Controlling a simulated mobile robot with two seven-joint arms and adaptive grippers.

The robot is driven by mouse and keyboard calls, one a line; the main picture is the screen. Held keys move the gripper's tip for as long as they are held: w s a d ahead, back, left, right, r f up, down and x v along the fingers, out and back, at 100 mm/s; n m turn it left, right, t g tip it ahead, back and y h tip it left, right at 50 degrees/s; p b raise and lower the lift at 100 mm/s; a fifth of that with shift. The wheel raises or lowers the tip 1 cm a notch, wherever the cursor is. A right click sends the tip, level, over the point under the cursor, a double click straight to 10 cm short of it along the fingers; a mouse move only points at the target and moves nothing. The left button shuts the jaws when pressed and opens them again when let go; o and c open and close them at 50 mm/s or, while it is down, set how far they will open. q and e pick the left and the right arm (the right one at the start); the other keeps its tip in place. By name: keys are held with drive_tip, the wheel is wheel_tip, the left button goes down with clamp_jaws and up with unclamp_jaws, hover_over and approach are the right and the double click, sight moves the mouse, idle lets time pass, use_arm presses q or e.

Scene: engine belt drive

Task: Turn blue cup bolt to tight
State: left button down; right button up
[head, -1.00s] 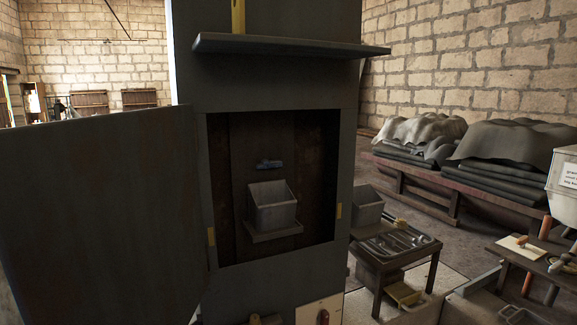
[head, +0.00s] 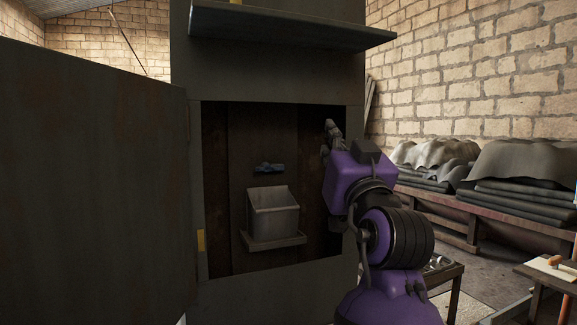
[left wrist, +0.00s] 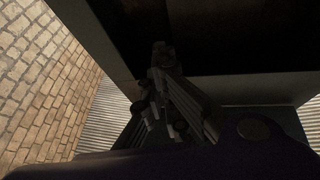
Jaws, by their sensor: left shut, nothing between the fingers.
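The blue cup bolt (head: 269,168) is a small blue piece on the dark back wall of the open cabinet (head: 197,240), above a grey bin. It looks roughly level across, but it is too small and dark to tell how tight it is. My left gripper (head: 331,132) is at the right edge of the cabinet opening, to the right of the bolt and a little higher, apart from it. In the left wrist view its fingers (left wrist: 162,50) are shut and empty. The bolt is not discernible in that view. My right gripper is not in view.
The grey bin (head: 272,213) stands on a small ledge (head: 275,243) below the bolt. A large open door (head: 95,180) fills the left. A shelf (head: 290,28) juts out above the opening. A bench with covered stacks (head: 520,165) is at the right.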

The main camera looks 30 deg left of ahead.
sight(270, 168)
use_arm(q)
drive_tip(key=s+a+f+n+g+y, duration=0.2)
drive_tip(key=s+a+n+g, duration=0.1)
drive_tip(key=a+g, duration=0.15)
drive_tip(key=r+p+x, duration=0.1)
drive_tip(key=p+x, duration=0.2)
drive_tip(key=x, duration=0.7)
drive_tip(key=shift+t, duration=0.45)
drive_tip(key=f, duration=0.4)
drive_tip(key=shift+w+d+f+b, duration=0.15)
drive_tip(key=shift+w+d+b, duration=0.05)
drive_tip(key=shift+b, duration=0.1)
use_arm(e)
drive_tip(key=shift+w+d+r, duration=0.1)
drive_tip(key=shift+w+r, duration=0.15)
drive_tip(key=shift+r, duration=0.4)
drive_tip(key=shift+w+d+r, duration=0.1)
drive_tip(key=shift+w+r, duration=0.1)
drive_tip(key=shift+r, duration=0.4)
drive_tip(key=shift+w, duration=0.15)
use_arm(q)
drive_tip(key=shift+m, duration=0.3)
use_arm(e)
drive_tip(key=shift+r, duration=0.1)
